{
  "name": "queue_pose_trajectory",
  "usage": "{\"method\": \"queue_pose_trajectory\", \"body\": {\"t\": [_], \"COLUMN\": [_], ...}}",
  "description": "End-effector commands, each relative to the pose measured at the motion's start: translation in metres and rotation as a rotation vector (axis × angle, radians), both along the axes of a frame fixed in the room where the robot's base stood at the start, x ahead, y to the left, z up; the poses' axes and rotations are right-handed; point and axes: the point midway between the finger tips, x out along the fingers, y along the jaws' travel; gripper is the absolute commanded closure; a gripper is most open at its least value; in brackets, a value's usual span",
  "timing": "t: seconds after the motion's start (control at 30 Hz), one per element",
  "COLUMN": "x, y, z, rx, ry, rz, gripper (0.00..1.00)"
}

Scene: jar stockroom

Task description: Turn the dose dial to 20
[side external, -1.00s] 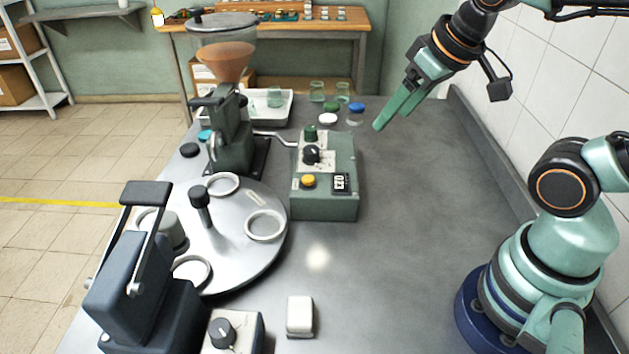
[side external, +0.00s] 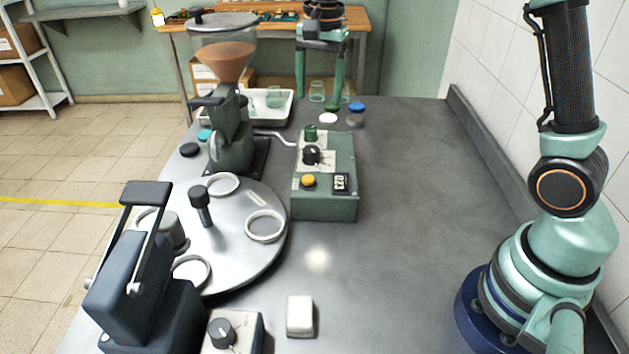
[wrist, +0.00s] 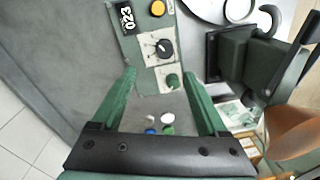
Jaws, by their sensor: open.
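A green control box (side external: 325,205) stands mid-bench. On its top are a black pointer knob (side external: 311,155) and, behind it, a green knob (side external: 311,133); I cannot read which is labelled as the dose dial. A small display (side external: 341,183) seems to read 023 in the wrist view (wrist: 126,16). My gripper (side external: 318,105) is open and empty, pointing down beyond the box's far end, above the lids. In the wrist view, the black knob (wrist: 164,47) and green knob (wrist: 172,81) lie near and beyond the open fingertips (wrist: 157,77). The gripper touches neither knob.
A yellow button (side external: 308,180) sits beside the display. A grinder with a hopper (side external: 225,62) and a round turntable (side external: 240,265) stand left. Lids (side external: 328,118) and glass jars (side external: 316,92) are behind. Another black knob (side external: 221,332) is at the front. The bench right of the box is clear.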

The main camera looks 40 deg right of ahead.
Motion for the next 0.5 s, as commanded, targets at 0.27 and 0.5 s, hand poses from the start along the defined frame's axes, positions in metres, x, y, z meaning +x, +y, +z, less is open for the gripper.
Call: {"method": "queue_pose_trajectory", "body": {"t": [0.27,0.5], "x": [0.022,0.022], "y": [0.001,0.001], "z": [-0.026,-0.048], "rx": [0.005,0.004], "ry": [0.063,0.068], "rz": [-0.158,-0.167], "gripper": [0.23,0.23]}}
